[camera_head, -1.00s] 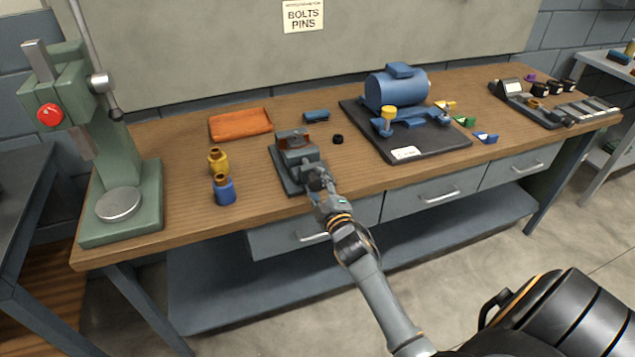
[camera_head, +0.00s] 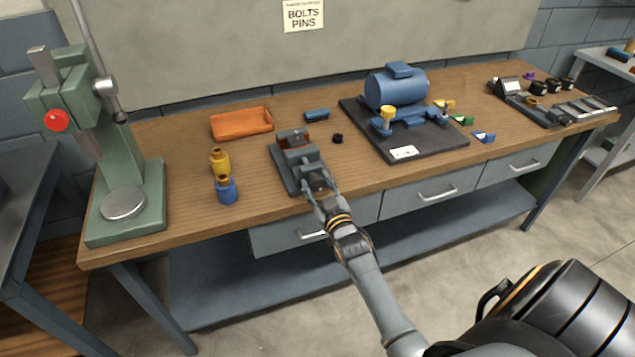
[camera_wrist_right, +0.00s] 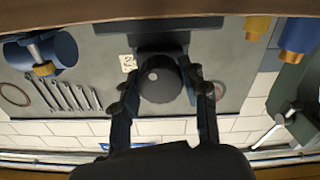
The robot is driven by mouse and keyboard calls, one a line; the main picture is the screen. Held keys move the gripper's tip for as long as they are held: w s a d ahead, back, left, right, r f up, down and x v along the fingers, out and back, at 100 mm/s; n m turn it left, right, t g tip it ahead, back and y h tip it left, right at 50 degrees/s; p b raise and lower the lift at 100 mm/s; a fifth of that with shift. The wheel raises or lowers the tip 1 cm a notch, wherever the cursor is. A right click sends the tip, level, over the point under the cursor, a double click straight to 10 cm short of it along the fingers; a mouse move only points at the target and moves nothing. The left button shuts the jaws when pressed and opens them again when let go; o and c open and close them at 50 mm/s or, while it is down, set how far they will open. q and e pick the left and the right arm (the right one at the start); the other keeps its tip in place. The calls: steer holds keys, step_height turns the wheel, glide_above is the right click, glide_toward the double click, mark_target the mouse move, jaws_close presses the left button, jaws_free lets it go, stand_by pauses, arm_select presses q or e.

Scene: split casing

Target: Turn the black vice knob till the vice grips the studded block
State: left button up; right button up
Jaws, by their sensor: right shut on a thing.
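The grey vice (camera_head: 284,164) stands on the workbench near its front edge. The black vice knob (camera_head: 317,182) is at the vice's front. In the right wrist view the round knob (camera_wrist_right: 160,82) lies between the two fingers. My right gripper (camera_head: 316,189) is shut on the knob, with one finger on each side. My left gripper is not in view.
An orange tray (camera_head: 241,124) lies behind and left of the vice. Yellow (camera_head: 219,161) and blue (camera_head: 226,190) bottles stand to its left. A small black piece (camera_head: 338,138) and a dark mat (camera_head: 430,148) with a blue motor (camera_head: 398,90) are to the right.

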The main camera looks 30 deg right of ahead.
steer(key=shift+m, duration=0.6)
steer(key=shift+f, duration=0.1)
steer(key=o, duration=1.1)
steer(key=shift+o, duration=0.2)
steer(key=v, duration=1.2)
